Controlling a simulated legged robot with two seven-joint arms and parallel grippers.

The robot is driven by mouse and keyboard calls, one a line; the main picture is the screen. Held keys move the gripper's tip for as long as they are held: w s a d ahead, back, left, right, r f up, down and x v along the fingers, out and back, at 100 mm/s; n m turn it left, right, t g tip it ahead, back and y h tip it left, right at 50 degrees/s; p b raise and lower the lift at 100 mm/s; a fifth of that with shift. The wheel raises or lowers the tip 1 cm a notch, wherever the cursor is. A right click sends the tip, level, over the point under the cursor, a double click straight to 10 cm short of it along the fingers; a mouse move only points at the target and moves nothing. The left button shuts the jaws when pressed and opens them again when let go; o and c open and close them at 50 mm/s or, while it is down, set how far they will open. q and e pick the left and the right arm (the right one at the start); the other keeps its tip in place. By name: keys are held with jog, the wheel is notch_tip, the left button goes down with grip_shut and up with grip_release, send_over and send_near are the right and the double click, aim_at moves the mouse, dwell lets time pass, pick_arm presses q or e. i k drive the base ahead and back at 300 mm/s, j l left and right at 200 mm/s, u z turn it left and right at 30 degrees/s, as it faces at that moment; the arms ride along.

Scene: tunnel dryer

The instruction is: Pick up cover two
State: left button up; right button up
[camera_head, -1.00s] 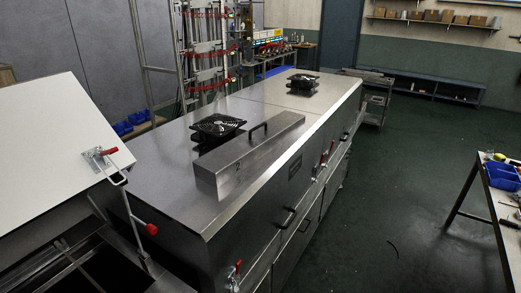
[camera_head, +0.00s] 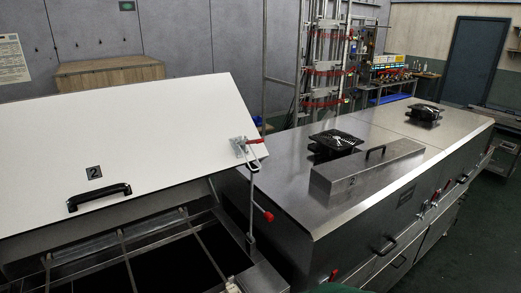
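A white lid (camera_head: 130,135) at the left is tilted open. Neither of my grippers shows, and nothing touches the metal cover or the white lid's handle.
The open dryer bay (camera_head: 170,262) with metal bars lies below the white lid. A red-tipped toggle clamp (camera_head: 255,195) stands at the lid's right edge. A black fan (camera_head: 335,141) sits behind the metal cover, another fan (camera_head: 424,113) farther right. Green floor is at the right.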

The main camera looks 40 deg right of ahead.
aim_at(333, 177)
jog(key=l+u, duration=0.35)
jog(key=k+l+u, duration=0.15)
jog(key=l+u, duration=0.15)
jog(key=l, duration=0.2)
jog(key=k+l+u, duration=0.1)
jog(key=l+u, duration=0.25)
jog(key=k+l+u, duration=0.45)
jog(key=l+u, duration=0.2)
jog(key=l, duration=0.1)
